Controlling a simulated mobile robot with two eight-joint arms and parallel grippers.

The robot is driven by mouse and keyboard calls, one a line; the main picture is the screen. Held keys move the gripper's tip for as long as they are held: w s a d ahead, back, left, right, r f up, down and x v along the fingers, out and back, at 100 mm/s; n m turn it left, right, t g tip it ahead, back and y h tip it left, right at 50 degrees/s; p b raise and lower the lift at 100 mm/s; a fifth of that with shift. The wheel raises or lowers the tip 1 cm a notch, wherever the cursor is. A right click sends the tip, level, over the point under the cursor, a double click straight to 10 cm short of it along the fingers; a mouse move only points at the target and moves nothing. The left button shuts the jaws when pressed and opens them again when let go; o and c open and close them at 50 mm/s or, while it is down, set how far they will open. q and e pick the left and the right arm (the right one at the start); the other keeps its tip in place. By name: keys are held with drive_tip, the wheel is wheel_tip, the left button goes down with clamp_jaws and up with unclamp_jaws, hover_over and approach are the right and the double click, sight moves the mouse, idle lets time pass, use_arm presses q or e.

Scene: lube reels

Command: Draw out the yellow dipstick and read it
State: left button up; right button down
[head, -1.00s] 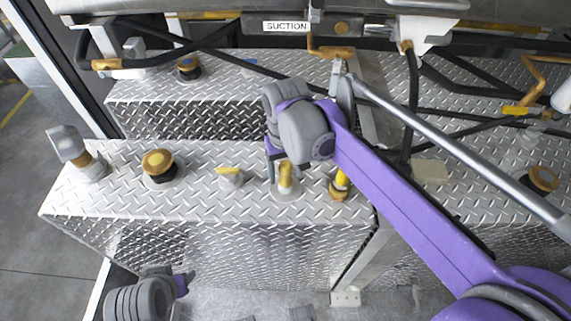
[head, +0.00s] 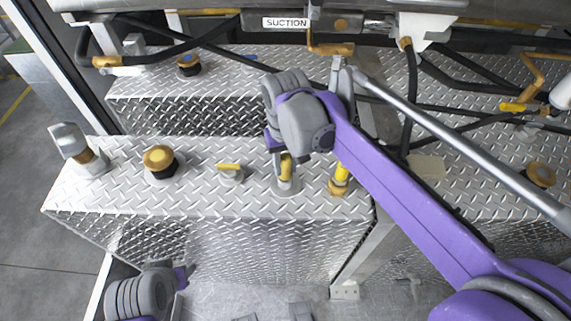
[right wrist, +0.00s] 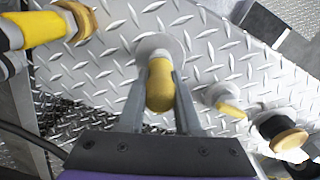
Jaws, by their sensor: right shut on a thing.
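The yellow dipstick's rounded handle (head: 286,167) stands on a round pale base on the front diamond-plate tank top. It also shows in the right wrist view (right wrist: 160,84). My right gripper (head: 279,164) reaches down over it, with one finger on each side of the handle (right wrist: 159,92), shut on it. The handle still sits at its base; any rod below is hidden. My left gripper (head: 184,277) is low at the left, away from the tank top; its jaws are too small to read.
A yellow-handled brass fitting (head: 340,180) stands close right of the dipstick. A small yellow-levered valve (head: 231,172), a gold cap (head: 158,159) and a grey-topped breather (head: 70,141) stand to the left. Black hoses (head: 412,105) and a pipe marked SUCTION (head: 285,23) lie behind.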

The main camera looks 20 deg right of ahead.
wheel_tip(320, 180, up, 12)
drive_tip(key=p, duration=0.7)
drive_tip(key=shift+w+f, duration=0.1)
use_arm(q)
drive_tip(key=w+r+p, duration=0.2)
drive_tip(key=w+r, duration=0.1)
drive_tip(key=r, duration=0.5)
drive_tip(key=w+r+t+p, duration=0.1)
drive_tip(key=w+r+p, duration=0.2)
drive_tip(key=r, duration=0.6)
drive_tip(key=shift+p, duration=0.35)
use_arm(e)
wheel_tip(320, 180, up, 16)
use_arm(q)
drive_tip(key=shift+w+d+r, duration=0.1)
use_arm(e)
drive_tip(key=shift+d, duration=0.1)
